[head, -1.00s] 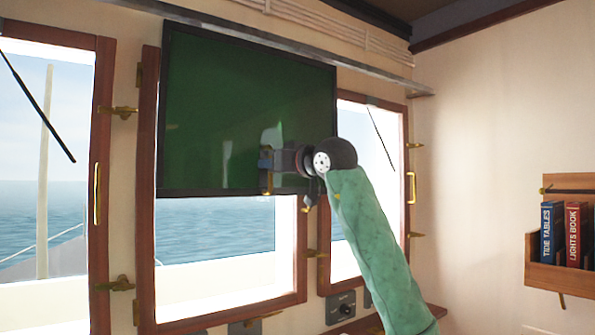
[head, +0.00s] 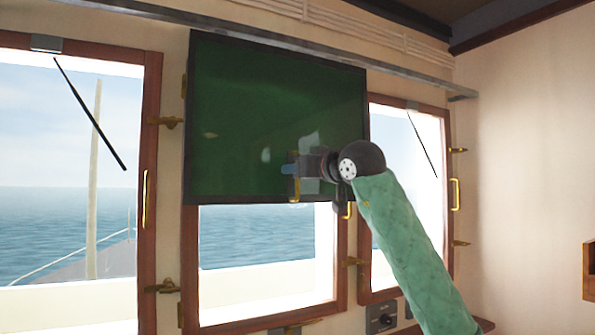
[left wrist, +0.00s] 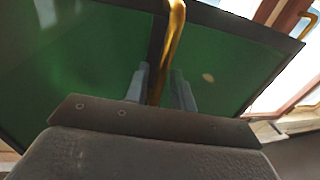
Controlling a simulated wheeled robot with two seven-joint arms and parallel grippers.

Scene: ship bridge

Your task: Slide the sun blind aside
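The sun blind (head: 250,110) is a dark green panel in a black frame. It hangs below a grey rail (head: 400,78) and covers the upper part of the middle window, overlapping its left frame. My left gripper (head: 297,176) is at the lower right part of the blind, at an upright brass handle (head: 295,190). In the left wrist view the fingers (left wrist: 160,88) lie close on both sides of the brass handle (left wrist: 173,40), and the green blind (left wrist: 80,60) fills the background. My right gripper is not in view.
Windows with wooden frames stand left (head: 152,130) and right (head: 448,180) of the blind, with brass latches and handles. A small dark control box (head: 381,317) is low on the wall. The cream wall (head: 525,150) at the right is mostly bare.

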